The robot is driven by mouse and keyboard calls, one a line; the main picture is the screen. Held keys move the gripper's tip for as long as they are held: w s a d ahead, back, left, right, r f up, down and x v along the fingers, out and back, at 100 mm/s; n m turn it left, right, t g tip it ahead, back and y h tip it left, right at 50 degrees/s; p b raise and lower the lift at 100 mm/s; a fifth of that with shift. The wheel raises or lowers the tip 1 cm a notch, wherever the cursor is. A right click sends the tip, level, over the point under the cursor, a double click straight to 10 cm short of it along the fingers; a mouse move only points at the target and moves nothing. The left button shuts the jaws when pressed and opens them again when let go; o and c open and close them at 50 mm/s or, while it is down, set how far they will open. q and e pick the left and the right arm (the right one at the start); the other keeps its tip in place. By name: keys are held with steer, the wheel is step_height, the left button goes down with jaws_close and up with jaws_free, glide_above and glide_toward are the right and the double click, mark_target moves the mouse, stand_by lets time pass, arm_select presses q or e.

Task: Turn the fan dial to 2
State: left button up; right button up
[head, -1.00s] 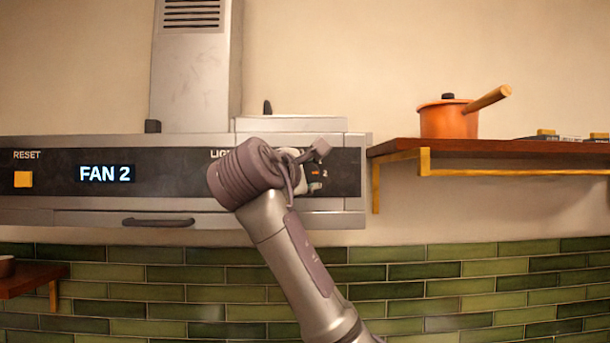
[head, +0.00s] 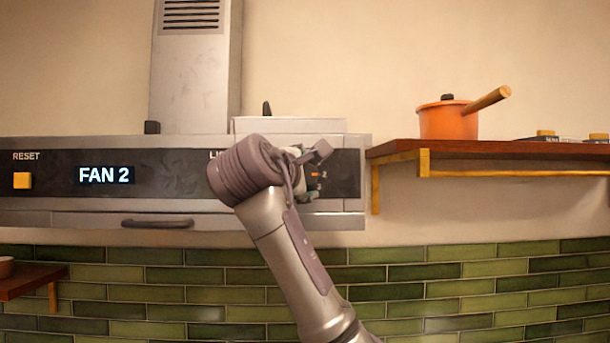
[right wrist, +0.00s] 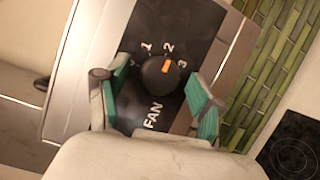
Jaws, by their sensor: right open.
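The fan dial (right wrist: 157,80) is a round black knob on the hood's dark control panel. Its orange mark points at the 2 in the right wrist view. The display (head: 104,175) on the hood reads "FAN 2". My right gripper (right wrist: 153,95) is open, with one teal-padded finger on each side of the dial and gaps visible between pads and knob. In the head view my right gripper (head: 304,180) is mostly hidden behind my wrist, which also covers most of the dial. My left gripper is not in view.
A yellow reset button (head: 22,180) is at the hood's left. A handle (head: 158,222) sits below the panel. A wooden shelf (head: 480,149) at the right bears an orange pot (head: 448,119). Green tiles (head: 450,270) cover the wall below.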

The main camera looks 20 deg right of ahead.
steer(key=v, duration=1.2)
